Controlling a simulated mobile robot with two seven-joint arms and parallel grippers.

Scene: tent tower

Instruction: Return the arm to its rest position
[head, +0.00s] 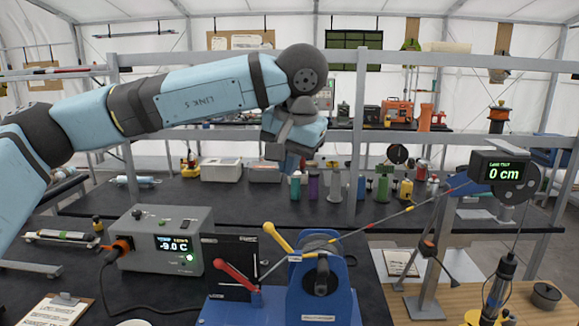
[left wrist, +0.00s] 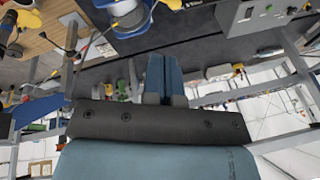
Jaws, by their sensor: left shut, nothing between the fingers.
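My left arm comes in from the left in the head view, raised and stretched across the bench. Its gripper (head: 291,157) hangs at the arm's end, pointing down, above the black bench and behind the blue winch. The gripper is partly hidden by the wrist. In the left wrist view the two blue fingers (left wrist: 164,76) lie side by side, shut, with nothing between them. The fingers touch nothing that I can see. My right gripper is not in view.
The blue winch (head: 320,290) with red and yellow levers stands below the arm. A grey control box (head: 160,240) reads -9.0 C. A cable runs right to a display (head: 503,171) reading 0 cm. Bottles and a white bin (head: 221,170) stand behind. Metal frame posts (head: 361,130) rise near the gripper.

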